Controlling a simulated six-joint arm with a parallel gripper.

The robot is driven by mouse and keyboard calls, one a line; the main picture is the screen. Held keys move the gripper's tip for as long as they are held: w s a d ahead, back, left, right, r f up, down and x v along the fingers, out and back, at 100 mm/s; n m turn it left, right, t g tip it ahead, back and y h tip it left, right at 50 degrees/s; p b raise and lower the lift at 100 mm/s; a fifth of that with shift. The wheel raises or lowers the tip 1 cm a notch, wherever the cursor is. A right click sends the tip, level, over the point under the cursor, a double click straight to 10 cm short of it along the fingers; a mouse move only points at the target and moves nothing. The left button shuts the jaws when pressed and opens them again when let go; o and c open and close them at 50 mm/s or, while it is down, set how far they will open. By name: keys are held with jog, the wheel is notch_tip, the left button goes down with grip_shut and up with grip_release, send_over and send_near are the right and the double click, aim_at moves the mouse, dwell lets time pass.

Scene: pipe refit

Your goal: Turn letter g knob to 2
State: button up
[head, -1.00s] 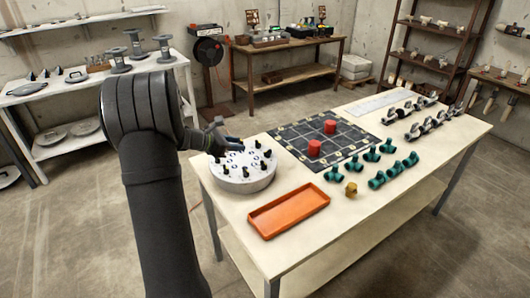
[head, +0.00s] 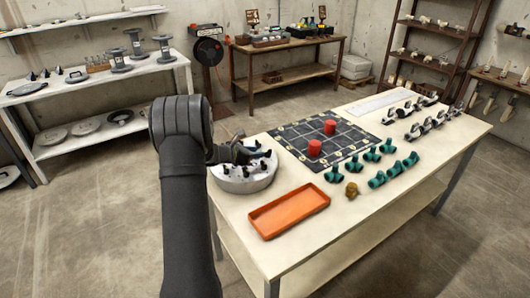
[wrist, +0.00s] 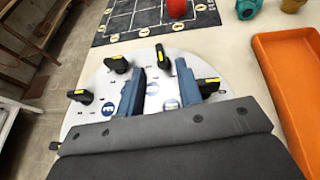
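A round pale dial plate (head: 238,186) stands on the near left of the table with several black knobs on it. In the wrist view the plate (wrist: 100,75) shows black knobs with yellow stripes: one ahead of the fingertips (wrist: 162,57), two on the left (wrist: 117,64) (wrist: 80,96) and one at right (wrist: 208,87). The body of the gripper hides the near part of the plate.
An orange tray (head: 289,211) lies right of the plate. A dark grid board (head: 335,128) with two red cylinders (head: 315,148) lies beyond it. Several green pipe fittings (head: 379,179) and a brass piece (head: 352,189) stand to the right.

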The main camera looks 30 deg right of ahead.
aim_at(268, 154)
jog(key=shift+x, duration=2.8)
grip_shut()
